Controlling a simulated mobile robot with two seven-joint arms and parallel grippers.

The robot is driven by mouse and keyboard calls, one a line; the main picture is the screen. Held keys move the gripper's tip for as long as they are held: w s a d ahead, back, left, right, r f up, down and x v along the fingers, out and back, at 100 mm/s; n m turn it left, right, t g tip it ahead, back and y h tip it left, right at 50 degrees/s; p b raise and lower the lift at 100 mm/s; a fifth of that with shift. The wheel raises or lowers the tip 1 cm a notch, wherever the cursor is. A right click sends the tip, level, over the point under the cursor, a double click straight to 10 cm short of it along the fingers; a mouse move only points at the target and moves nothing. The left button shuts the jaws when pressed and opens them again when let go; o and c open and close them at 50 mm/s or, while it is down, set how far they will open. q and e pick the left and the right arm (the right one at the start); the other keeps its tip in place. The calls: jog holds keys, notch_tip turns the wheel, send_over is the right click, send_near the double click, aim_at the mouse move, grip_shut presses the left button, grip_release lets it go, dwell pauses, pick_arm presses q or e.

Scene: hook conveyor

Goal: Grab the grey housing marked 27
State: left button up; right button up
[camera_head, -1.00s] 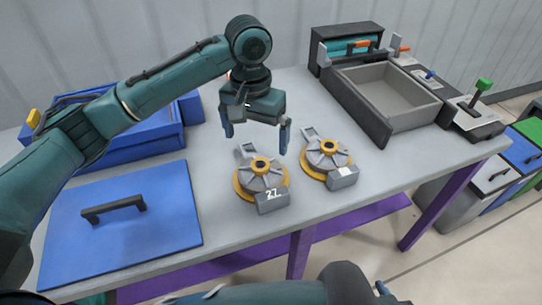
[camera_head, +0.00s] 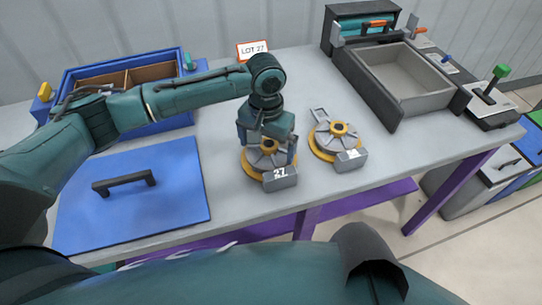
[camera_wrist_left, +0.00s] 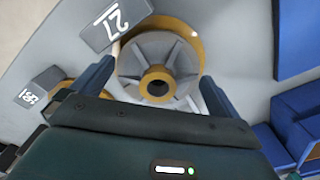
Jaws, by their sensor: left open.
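The grey housing marked 27 (camera_head: 281,178) sits on the table, a ribbed round body on an orange-yellow ring base with a block bearing the number. In the left wrist view the same housing (camera_wrist_left: 160,52) lies between my fingers, with its number block at upper left. My left gripper (camera_head: 267,153) is open, pointing down over the housing and hiding part of it; in the wrist view its fingers (camera_wrist_left: 157,78) stand on either side of the round body. I cannot tell whether they touch it. My right gripper is not in view.
A second similar housing (camera_head: 333,140) stands close to the right, its number too small to read surely. A blue lid with a black handle (camera_head: 125,183) lies left. A blue divided box (camera_head: 125,88), a lot 27 sign (camera_head: 253,49) and a grey tray (camera_head: 446,95) stand farther back.

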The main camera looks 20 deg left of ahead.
pick_arm(q)
jog(key=shift+f, duration=0.85)
jog(key=shift+c, duration=0.2)
jog(key=c, duration=1)
jog(key=shift+s, duration=0.1)
